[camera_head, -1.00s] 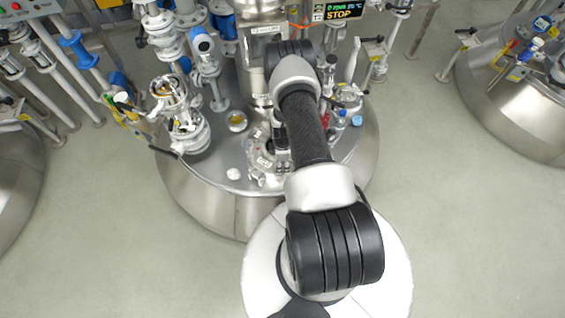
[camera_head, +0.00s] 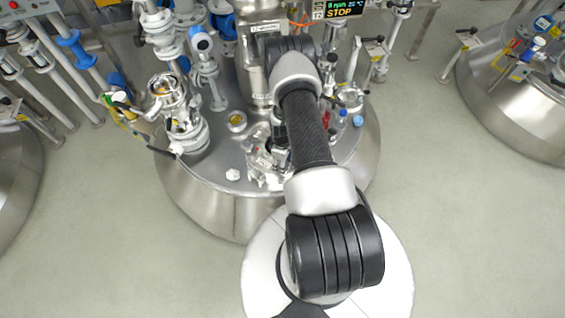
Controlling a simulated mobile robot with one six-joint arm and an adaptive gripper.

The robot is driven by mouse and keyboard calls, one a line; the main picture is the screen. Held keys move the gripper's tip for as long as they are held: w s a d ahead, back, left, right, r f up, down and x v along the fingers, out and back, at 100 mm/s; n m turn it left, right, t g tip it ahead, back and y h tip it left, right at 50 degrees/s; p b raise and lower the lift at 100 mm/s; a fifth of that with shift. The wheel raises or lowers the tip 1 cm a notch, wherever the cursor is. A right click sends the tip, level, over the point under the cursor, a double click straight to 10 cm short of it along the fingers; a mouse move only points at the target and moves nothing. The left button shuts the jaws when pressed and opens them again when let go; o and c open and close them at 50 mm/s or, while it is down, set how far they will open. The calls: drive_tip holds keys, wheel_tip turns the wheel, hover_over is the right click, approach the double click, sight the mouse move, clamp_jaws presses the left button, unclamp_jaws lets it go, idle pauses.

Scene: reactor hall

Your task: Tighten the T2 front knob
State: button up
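The T2 reactor (camera_head: 205,200) is the steel vessel in the middle, with a sign marked T2 (camera_head: 318,14) by its display. A small white knob (camera_head: 233,174) sits on the front left of its lid. A hatch-like metal fitting (camera_head: 258,172) lies to the right of this knob, partly covered by my arm. My gripper (camera_head: 272,155) seems to be over this fitting, under my forearm. Its fingers blend with the metal parts, so I cannot tell whether they are open or touch anything. I cannot make out which part is the front knob.
A valve assembly (camera_head: 180,115) stands on the lid's left side, and a round sight glass (camera_head: 237,122) lies near it. A blue cap (camera_head: 357,121) is on the right. More vessels (camera_head: 520,110) stand to the sides. The floor (camera_head: 460,240) is clear.

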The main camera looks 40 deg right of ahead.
drive_tip(key=o, duration=0.4)
wheel_tip(320, 180, up, 12)
idle(0.7)
